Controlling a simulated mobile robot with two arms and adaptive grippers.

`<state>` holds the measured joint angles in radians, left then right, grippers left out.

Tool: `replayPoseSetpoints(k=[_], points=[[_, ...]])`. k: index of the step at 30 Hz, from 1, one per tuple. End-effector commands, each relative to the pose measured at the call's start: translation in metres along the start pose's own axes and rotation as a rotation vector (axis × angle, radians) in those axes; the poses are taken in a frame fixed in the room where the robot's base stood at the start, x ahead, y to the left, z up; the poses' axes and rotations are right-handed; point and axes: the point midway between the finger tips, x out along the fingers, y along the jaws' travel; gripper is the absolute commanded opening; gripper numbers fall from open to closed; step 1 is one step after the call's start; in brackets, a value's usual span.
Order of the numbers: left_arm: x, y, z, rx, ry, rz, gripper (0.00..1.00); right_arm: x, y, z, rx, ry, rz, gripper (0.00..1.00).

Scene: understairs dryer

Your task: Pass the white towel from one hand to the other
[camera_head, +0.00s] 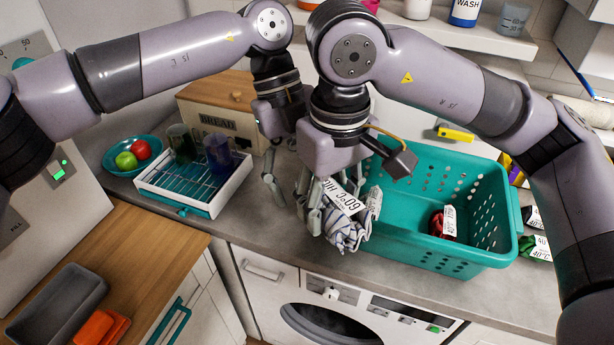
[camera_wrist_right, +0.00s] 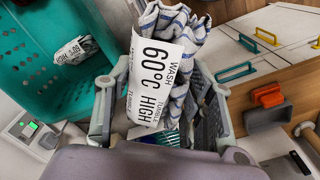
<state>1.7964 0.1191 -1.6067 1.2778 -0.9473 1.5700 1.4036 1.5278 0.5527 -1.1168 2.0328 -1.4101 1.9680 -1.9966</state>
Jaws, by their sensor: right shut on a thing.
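The white towel (camera_head: 346,232) is a rolled cloth with blue-grey stripes and a printed tag reading 60°C HIGH. My right gripper (camera_head: 328,212) is shut on it and holds it over the counter, in front of the teal basket's left end. In the right wrist view the towel (camera_wrist_right: 182,45) stands between the fingers of my right gripper (camera_wrist_right: 160,95), its tag facing the camera. My left gripper (camera_head: 284,190) is close beside it on the left, partly hidden behind the right one. Its outer finger stands clear of the towel; its jaws look apart and empty.
The teal basket (camera_head: 487,185) holds a dark red tagged item (camera_head: 437,222). A white dish rack (camera_head: 200,207) with cups, a fruit plate (camera_head: 112,168) and a bread box (camera_head: 215,92) stand left. The washer (camera_head: 330,290) is below the counter.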

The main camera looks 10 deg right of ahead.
Motion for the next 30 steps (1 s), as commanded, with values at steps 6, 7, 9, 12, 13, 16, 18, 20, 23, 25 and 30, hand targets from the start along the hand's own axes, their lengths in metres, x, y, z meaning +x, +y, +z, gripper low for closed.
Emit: replayPoseSetpoints(k=[6,7,9,12,13,16,18,20,23,25,30], points=[[-0.0003,0.0001,0.0001,0.000,0.000,0.000,0.62,-0.0001,0.0001,0.0000,0.000,0.000,0.000,0.19],[-0.0002,0.0001,0.0001,0.000,0.000,0.000,0.60,-0.0001,0.0001,0.0000,0.000,0.000,0.000,0.19],[-0.0003,0.0001,0.0001,0.000,0.000,0.000,0.55,-0.0001,0.0001,0.0000,0.000,0.000,0.000,0.19],[-0.0003,0.0001,0.0001,0.000,0.000,0.000,0.48,-0.0001,0.0001,0.0000,0.000,0.000,0.000,0.19],[-0.0003,0.0001,0.0001,0.000,0.000,0.001,0.46,-0.0001,0.0001,0.0000,0.000,0.000,0.000,0.19],[-0.0003,0.0004,0.0001,0.000,0.000,0.002,0.40,-0.0002,0.0004,0.0000,0.001,0.000,0.001,0.19],[-0.0002,0.0007,0.0002,0.000,0.000,0.003,0.35,-0.0002,0.0007,-0.0001,0.002,0.000,0.002,0.19],[-0.0001,0.0010,0.0003,0.000,0.000,0.004,0.31,-0.0002,0.0010,-0.0001,0.003,0.000,0.002,0.19],[0.0001,0.0014,0.0003,0.000,0.000,0.005,0.24,-0.0003,0.0015,-0.0002,0.004,0.000,0.004,0.19],[0.0002,0.0017,0.0004,0.000,0.001,0.006,0.20,-0.0003,0.0018,-0.0003,0.005,0.000,0.004,0.19],[0.0003,0.0021,0.0004,0.000,0.001,0.008,0.17,-0.0004,0.0021,-0.0004,0.005,0.001,0.005,0.57]])
